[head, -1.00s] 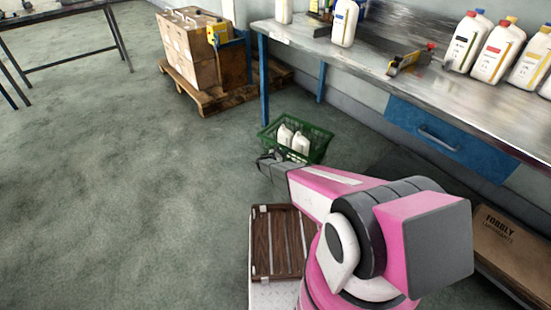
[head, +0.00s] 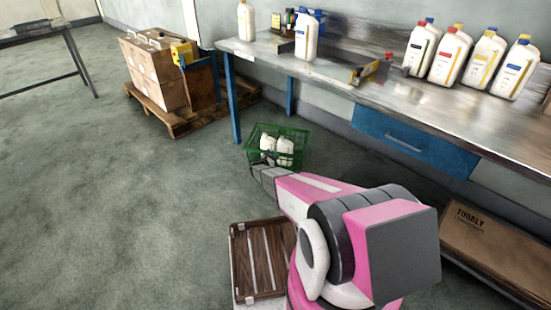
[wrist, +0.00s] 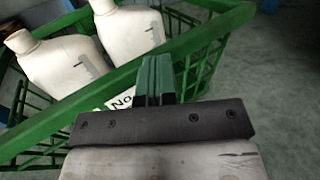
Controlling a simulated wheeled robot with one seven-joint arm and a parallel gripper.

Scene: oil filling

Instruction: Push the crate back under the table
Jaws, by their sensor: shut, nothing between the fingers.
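The green mesh crate (head: 300,147) stands on the floor at the table's front left leg, its back part by the table's front edge. Two white bottles (head: 285,146) stand inside it. My gripper (head: 259,162) is at the crate's near side, low and shut, with nothing held. In the wrist view the shut fingers (wrist: 155,78) overlap the crate's rim (wrist: 45,120); whether they touch it I cannot tell. A white label shows partly beside the fingers. The metal table (head: 330,75) has a blue drawer (head: 415,143).
Blue table leg (head: 232,100) rises just left of the crate. A cardboard box (head: 490,240) lies low at right. A pallet with stacked boxes (head: 155,75) stands at back left. Several bottles stand on the tabletop. Floor at left is clear.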

